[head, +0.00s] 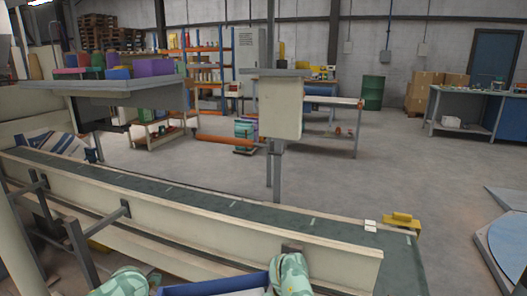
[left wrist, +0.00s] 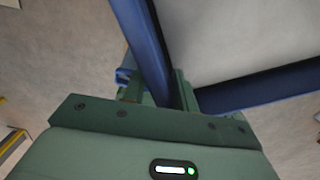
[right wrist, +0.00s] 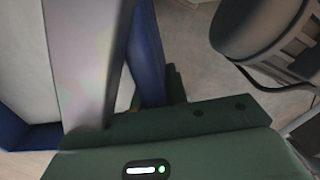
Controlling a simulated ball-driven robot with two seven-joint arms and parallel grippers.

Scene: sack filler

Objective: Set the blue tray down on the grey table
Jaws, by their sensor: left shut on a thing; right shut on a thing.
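The blue tray (head: 215,290) shows only as a strip at the bottom edge of the head view, between my two arms. In the left wrist view, its blue walls (left wrist: 262,86) meet at a corner around a pale inside, and my left gripper (left wrist: 155,90) is shut on the wall near that corner. In the right wrist view, my right gripper (right wrist: 168,88) is shut on a blue wall of the tray (right wrist: 150,55). A grey-topped table (head: 478,92) stands far off at the right; I cannot tell if it is the grey table meant.
A conveyor (head: 230,204) with cream side rails crosses right in front of me. A raised grey platform (head: 100,86) with coloured boxes is at the left. A cream box on a post (head: 281,108) stands mid-view. Open floor (head: 400,170) lies to the right.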

